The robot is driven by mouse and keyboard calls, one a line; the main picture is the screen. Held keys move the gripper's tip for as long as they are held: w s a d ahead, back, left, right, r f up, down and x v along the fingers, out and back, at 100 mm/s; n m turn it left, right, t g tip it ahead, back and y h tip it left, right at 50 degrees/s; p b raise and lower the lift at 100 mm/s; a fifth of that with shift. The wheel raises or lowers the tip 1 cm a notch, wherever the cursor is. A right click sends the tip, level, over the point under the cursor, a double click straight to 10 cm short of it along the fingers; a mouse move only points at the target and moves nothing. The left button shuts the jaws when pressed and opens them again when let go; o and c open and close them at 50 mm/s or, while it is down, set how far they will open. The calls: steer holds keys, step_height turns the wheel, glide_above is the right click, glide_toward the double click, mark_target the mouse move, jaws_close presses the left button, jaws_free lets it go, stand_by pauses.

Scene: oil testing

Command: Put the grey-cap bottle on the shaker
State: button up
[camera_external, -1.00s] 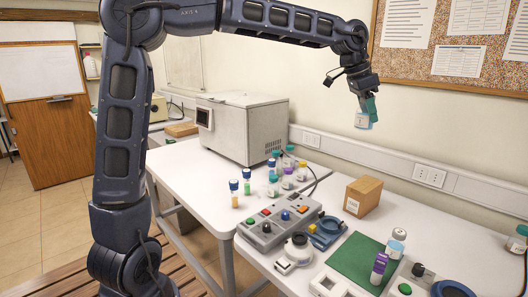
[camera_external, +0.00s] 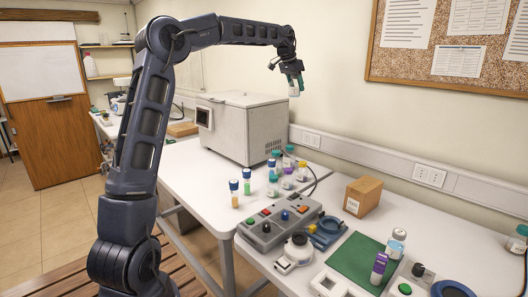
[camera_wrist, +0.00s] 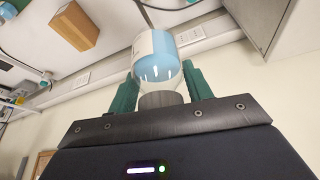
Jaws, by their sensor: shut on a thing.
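My gripper (camera_external: 292,76) is shut on the grey-cap bottle (camera_external: 294,92), high in the air in front of the wall, to the right of the large white box-shaped machine. In the wrist view the bottle (camera_wrist: 156,55) stands between the green fingers, its grey cap (camera_wrist: 160,99) nearest the palm, with light blue content and a pale label. Which device is the shaker is not clear. One candidate is the blue ringed device (camera_external: 327,228) beside the grey button panel; another is the blue round part (camera_external: 452,290) at the bottom right, cut off by the frame.
The white machine (camera_external: 243,130) stands on the back table.

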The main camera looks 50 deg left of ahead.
steer(key=s+a+n, duration=0.1)
steer(key=a+n, duration=0.1)
steer(key=a, duration=0.9)
steer(key=s+a+f+n+y, duration=0.1)
steer(key=a, duration=1)
steer(key=s+a+f+n+y, duration=0.1)
steer(key=a+n, duration=0.1)
steer(key=a, duration=0.9)
steer(key=shift+s+a+n, duration=0.3)
steer(key=shift+a, duration=0.05)
steer(key=s+a+f+n+y, duration=0.15)
steer(key=s+a, duration=0.35)
steer(key=a, duration=0.5)
steer(key=s+a+n+g, duration=0.1)
steer(key=s+a+n, duration=0.1)
steer(key=s+a, duration=0.55)
steer(key=s+a+f+n+y, duration=0.15)
steer(key=s+a, duration=0.25)
steer(key=a, duration=0.7)
steer(key=shift+n+h, duration=0.3)
steer(key=shift+h, duration=0.2)
steer(key=f, duration=3.7)
steer(key=shift+w+f, duration=0.2)
steer(key=shift+f, duration=0.1)
steer(key=o, duration=1.1)
